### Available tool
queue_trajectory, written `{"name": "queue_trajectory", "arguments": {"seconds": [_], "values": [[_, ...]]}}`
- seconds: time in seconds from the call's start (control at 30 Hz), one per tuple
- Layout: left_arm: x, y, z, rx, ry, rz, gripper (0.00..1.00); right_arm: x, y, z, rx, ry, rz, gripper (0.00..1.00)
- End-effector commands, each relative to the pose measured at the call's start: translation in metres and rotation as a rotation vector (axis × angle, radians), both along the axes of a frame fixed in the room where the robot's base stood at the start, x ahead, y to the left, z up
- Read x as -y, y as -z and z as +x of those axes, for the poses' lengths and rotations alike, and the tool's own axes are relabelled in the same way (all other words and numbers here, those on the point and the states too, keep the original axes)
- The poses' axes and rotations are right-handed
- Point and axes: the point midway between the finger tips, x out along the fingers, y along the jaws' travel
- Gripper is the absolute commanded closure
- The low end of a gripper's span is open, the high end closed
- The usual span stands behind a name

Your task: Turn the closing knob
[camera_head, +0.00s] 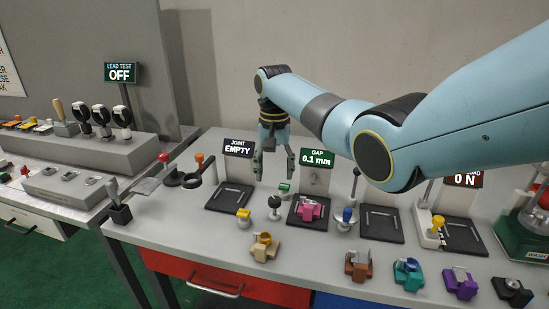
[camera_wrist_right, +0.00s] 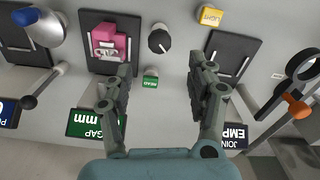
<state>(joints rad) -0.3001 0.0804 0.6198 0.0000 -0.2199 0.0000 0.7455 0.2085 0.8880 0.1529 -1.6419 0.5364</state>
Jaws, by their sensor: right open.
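A round black knob with a light mark (camera_head: 275,202) stands on the bench just left of the gap station's black plate (camera_head: 293,220). It also shows near the top of the right wrist view (camera_wrist_right: 159,40). I see no label on it. A pink part (camera_head: 309,209) sits on that plate, also visible in the wrist view (camera_wrist_right: 110,40). The sign behind (camera_head: 317,157) reads GAP 0.1 mm. My right gripper (camera_head: 274,168) points down, open and empty, above and behind the knob, not touching it. In the wrist view its fingers (camera_wrist_right: 160,75) are spread apart. My left gripper is out of view.
A green READ button (camera_head: 284,188) is close behind the knob; a yellow LIGHT button (camera_head: 243,217) is to its left. The JOINT station (camera_head: 238,149) reads EMPTY. A blue-topped lever (camera_head: 347,215) stands right. Several coloured parts, including a tan one (camera_head: 264,247), line the front.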

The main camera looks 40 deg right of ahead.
Motion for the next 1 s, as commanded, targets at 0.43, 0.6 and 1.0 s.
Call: {"name": "queue_trajectory", "arguments": {"seconds": [0.43, 0.6, 1.0], "values": [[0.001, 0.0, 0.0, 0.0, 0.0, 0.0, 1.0, 0.0, -0.036, 0.0, 0.0, 0.0, 0.0, 0.43], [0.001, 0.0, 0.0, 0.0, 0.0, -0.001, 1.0, 0.0, -0.035, 0.0, 0.0, 0.0, 0.0, 0.43], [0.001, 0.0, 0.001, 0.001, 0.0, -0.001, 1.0, -0.006, -0.01, -0.022, 0.013, -0.062, -0.022, 0.43]]}}
